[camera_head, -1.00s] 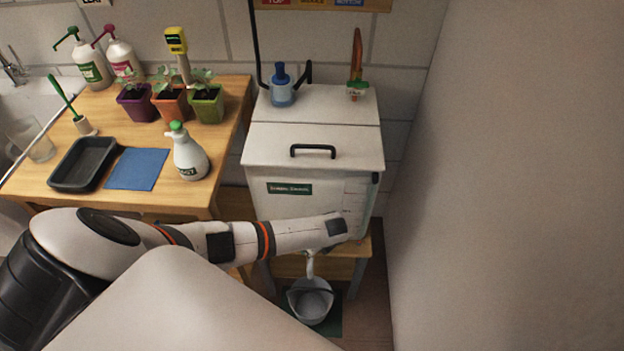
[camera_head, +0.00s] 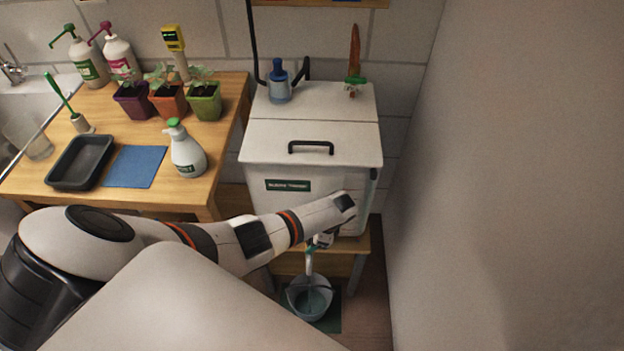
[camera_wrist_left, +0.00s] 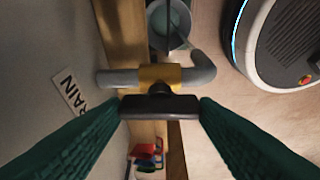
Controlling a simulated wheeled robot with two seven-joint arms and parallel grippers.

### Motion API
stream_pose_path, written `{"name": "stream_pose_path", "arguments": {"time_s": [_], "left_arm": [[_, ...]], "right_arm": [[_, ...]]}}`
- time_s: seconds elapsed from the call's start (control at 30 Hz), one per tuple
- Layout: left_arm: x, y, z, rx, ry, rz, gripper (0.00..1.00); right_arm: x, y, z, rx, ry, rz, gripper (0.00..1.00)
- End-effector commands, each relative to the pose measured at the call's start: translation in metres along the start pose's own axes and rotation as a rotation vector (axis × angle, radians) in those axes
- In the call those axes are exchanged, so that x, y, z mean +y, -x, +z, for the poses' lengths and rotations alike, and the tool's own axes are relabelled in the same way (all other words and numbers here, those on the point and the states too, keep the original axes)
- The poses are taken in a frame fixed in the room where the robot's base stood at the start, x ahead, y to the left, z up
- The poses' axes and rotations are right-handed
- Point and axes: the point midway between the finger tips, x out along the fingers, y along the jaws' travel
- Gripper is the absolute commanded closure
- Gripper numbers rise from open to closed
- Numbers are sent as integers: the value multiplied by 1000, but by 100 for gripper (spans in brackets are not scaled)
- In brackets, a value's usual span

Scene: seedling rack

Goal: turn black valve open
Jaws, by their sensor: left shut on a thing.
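The black valve handle (camera_wrist_left: 158,107) is a short bar on a brass valve body (camera_wrist_left: 165,77) in the left wrist view. A grey pipe (camera_wrist_left: 203,70) runs through the valve and bends down. My left gripper (camera_head: 321,241) is low at the front of the white tank (camera_head: 310,165). In the wrist view its green finger pads are at the two ends of the handle, shut on it. The handle lies across the picture, crosswise to the gap between wrist and bucket. The valve is mostly hidden by my arm in the head view. My right gripper is not in view.
A grey bucket (camera_head: 296,300) stands on the floor below the outlet, with blue-green liquid (camera_head: 316,300) in it. A bluish stream shows above it. The tank's wooden stand (camera_head: 360,250) is close behind the gripper. A bare wall (camera_head: 500,150) bounds the right side.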

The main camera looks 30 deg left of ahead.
Motion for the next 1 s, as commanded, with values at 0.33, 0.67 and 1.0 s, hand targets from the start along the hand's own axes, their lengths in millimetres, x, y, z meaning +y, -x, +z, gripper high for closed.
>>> {"name": "stream_pose_path", "arguments": {"time_s": [0.33, 0.67, 1.0], "left_arm": [[0, 0, -1, 3, 43, -17, 68], [0, 0, -1, 3, 43, -17, 39], [0, 0, 0, 1, 40, -16, 24]], "right_arm": [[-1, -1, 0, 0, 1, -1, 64], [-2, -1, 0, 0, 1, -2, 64], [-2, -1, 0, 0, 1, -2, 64]]}}
